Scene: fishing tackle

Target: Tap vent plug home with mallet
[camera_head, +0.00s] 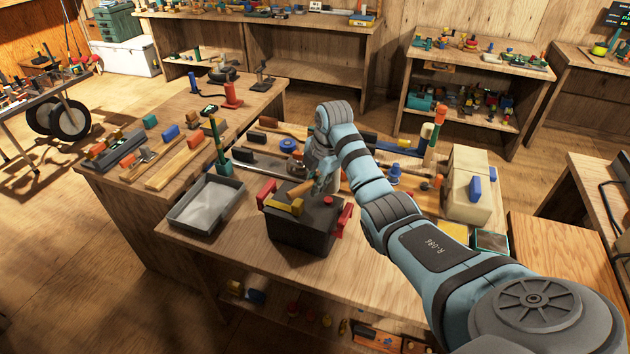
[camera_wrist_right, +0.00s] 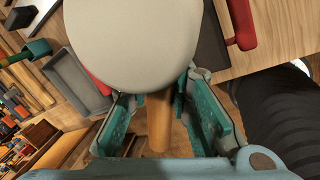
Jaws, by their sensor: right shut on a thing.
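My right gripper (camera_head: 322,180) is shut on the wooden handle (camera_wrist_right: 158,125) of the mallet. The mallet's large, rounded cream head (camera_wrist_right: 130,40) fills the top middle of the right wrist view and hides much of what lies beyond. In the head view, a wooden piece (camera_head: 299,189) shows beside the gripper, above a dark battery-like box (camera_head: 300,233) with red side handles. A yellow bar (camera_head: 284,206) and a small red cap (camera_head: 328,200) show at the box's top; which is the vent plug I cannot tell. Contact between mallet and plug is not visible. My left gripper is out of view.
A grey tray (camera_head: 206,203) lies left of the box. A cream container (camera_head: 468,186) stands to the right, and a red-and-green upright tool (camera_head: 438,125) stands behind. Several tools crowd the table behind the box. The bench front is clear.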

